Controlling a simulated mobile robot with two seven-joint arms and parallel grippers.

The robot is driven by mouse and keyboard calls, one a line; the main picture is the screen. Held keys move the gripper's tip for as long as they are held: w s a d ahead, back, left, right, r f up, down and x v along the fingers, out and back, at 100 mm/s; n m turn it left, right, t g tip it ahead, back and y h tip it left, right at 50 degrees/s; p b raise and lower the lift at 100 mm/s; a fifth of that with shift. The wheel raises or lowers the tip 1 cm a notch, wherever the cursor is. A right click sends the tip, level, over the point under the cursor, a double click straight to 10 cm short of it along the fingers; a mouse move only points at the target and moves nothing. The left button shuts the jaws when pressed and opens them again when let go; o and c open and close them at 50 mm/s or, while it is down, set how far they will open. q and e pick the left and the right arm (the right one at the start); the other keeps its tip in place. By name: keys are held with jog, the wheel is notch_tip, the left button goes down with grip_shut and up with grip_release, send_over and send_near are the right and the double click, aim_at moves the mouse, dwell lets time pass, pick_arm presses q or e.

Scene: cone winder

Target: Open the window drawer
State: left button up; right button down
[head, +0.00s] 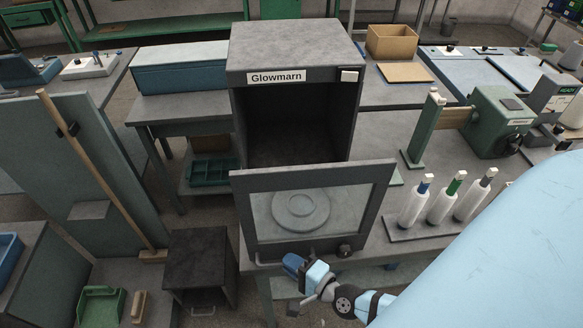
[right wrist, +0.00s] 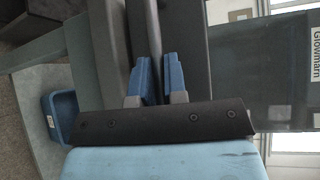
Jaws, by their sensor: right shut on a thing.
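The window drawer (head: 386,185) has a dark grey front with a framed pane, through which a round pale shape shows. Its front stands forward of the grey Glowmarn cabinet (head: 290,45), and the dark hollow of the cabinet shows above its top edge. A thin bar handle (head: 268,263) runs along the bottom of the front. My right gripper (head: 296,265) is at this handle, coming from below. In the right wrist view its blue fingers are shut on the handle (right wrist: 153,35). My left gripper is not in view.
A rack with several white spools (head: 440,205) stands on the bench to the right, by a green machine (head: 495,120). A dark box (head: 200,262) and a leaning board with a wooden pole (head: 100,170) are at the left. Some floor shows between them.

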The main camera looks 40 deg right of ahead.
jog(key=c, duration=1.2)
grip_release()
jog(key=shift+o, duration=0.2)
jog(key=b+v, duration=0.2)
jog(key=v, duration=1.2)
jog(key=shift+w+r, duration=0.1)
jog(key=shift+w, duration=0.05)
